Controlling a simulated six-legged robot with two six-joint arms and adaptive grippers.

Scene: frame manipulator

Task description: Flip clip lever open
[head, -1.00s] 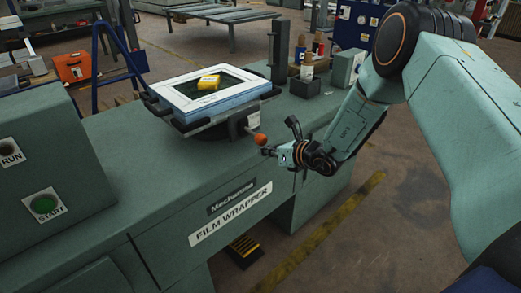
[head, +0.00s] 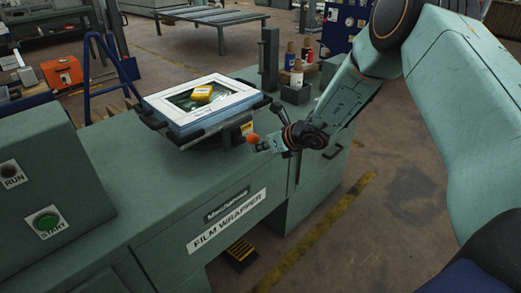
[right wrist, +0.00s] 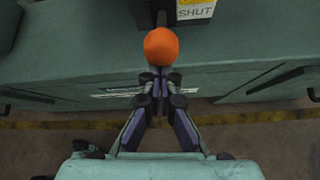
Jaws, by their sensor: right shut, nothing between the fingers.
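The clip lever ends in an orange ball knob (head: 253,138), sticking out from the front of the clamp that carries a white-and-blue frame (head: 172,112). The knob fills the middle of the right wrist view (right wrist: 161,46), with its dark rod behind it. A label reading SHUT (right wrist: 195,12) is beside the rod. My right gripper (head: 262,146) is just in front of the knob. In the right wrist view its fingertips (right wrist: 160,76) are together and empty, at the knob's lower edge; I cannot tell whether they touch it. My left gripper is not in view.
The clamp sits on the green film wrapper bench (head: 130,160). Bottles (head: 296,72) in a tray and a dark post (head: 269,58) stand behind to the right. A START button (head: 46,222) is at the left.

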